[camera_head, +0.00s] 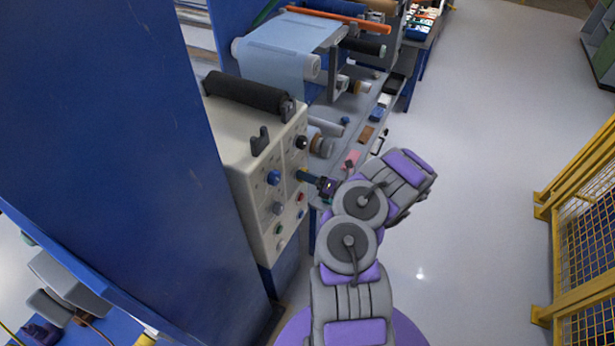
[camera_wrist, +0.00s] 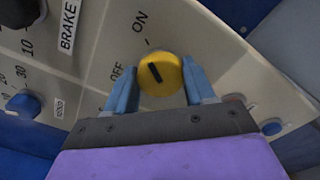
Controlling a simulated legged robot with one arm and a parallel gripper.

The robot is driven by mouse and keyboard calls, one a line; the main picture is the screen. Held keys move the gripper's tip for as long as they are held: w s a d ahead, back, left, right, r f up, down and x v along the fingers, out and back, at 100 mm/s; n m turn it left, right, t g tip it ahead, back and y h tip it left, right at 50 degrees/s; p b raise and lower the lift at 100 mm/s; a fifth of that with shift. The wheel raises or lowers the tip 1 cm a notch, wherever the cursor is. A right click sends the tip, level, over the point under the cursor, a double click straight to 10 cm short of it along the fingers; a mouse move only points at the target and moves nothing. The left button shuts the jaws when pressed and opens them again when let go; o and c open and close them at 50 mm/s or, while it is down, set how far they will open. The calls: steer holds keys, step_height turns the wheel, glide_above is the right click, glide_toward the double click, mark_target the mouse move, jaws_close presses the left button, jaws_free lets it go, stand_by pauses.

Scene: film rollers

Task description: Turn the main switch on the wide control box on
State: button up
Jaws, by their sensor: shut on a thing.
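The wide control box (camera_head: 235,135) is a cream panel with several knobs and buttons, left of my arm in the head view. Its main switch is a yellow round knob (camera_wrist: 172,84) with a black mark, seen in the wrist view between the OFF label (camera_wrist: 123,76) and the ON label (camera_wrist: 140,21). The mark slants up and left, between the two labels. My gripper (camera_wrist: 160,88) has one blue finger on each side of the knob and is shut on it. In the head view my gripper (camera_head: 308,177) reaches the box's front face and hides the knob.
Blue knobs (camera_wrist: 23,104) and a BRAKE label (camera_wrist: 69,24) are on the same panel. A tall blue panel (camera_head: 110,120) stands left of the box. Film rollers (camera_head: 290,60) are behind. A yellow fence (camera_head: 585,230) is at right, with clear floor (camera_head: 480,170) between.

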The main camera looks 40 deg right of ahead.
steer(key=shift+d+r, duration=0.1)
steer(key=shift+r, duration=0.05)
steer(key=o, duration=1.1)
steer(key=shift+w+d+f, duration=0.1)
steer(key=shift+d+f, duration=0.05)
steer(key=shift+f, duration=0.05)
steer(key=shift+c, duration=0.2)
steer(key=p+v, duration=0.3)
steer(key=v, duration=1.4)
steer(key=shift+s, duration=0.2)
steer(key=shift+s+f, duration=0.1)
